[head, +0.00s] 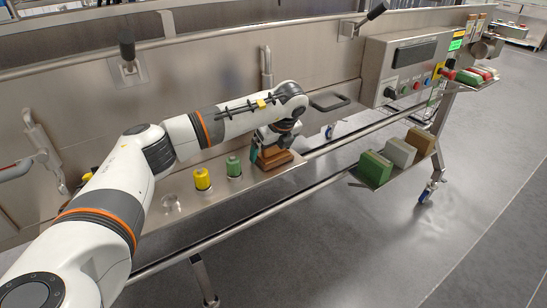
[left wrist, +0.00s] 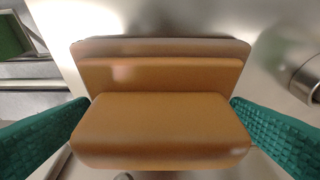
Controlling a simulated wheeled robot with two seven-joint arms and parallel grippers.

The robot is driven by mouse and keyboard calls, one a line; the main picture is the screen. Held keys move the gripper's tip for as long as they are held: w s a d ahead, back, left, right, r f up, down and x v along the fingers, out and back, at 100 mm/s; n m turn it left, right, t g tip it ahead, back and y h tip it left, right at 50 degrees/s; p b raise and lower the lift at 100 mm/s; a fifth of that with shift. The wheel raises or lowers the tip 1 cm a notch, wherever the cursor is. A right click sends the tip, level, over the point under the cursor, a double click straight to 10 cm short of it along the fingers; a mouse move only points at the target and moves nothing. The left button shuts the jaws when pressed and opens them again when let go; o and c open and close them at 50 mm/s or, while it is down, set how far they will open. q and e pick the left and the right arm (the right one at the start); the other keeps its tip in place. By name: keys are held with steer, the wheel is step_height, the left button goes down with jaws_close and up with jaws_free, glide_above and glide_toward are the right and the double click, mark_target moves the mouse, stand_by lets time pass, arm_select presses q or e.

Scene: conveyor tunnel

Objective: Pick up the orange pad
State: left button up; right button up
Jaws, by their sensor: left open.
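The orange pad (head: 279,161) is a brownish-orange stepped block on the narrow metal shelf of the conveyor tunnel. In the left wrist view the orange pad (left wrist: 160,132) fills the middle, its raised front part nearest the camera and wider layers behind. My left gripper (head: 268,153) is at the pad in the head view, partly covering it. In the left wrist view its teal ridged fingers stand open on either side of the pad's raised part, close to its edges; I cannot tell whether they touch it. My right gripper is not in view.
On the shelf left of the pad stand a green knob (head: 234,167), a yellow knob (head: 202,179) and a clear item (head: 170,202). Green (head: 375,168), white (head: 399,152) and brown (head: 420,142) blocks sit on a lower shelf to the right. A control box (head: 405,66) hangs above.

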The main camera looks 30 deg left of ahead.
arm_select(q)
steer(key=shift+r, duration=0.1)
steer(key=c, duration=0.7)
steer(key=shift+s+d+r+p, duration=0.1)
steer(key=shift+d+r+p, duration=0.1)
steer(key=shift+r+p, duration=0.2)
step_height(320, 180, up, 7)
steer(key=p, duration=0.4)
steer(key=shift+s+d+f+p, duration=0.15)
steer(key=shift+s+d, duration=1.1)
steer(key=shift+d, duration=1.8)
steer(key=shift+s+d+f+p, duration=0.15)
steer(key=shift+s+d, duration=1.15)
steer(key=shift+d, duration=1.7)
steer(key=shift+s+d+f+p, duration=0.15)
steer(key=shift+s+d, duration=1.1)
steer(key=shift+d, duration=1.8)
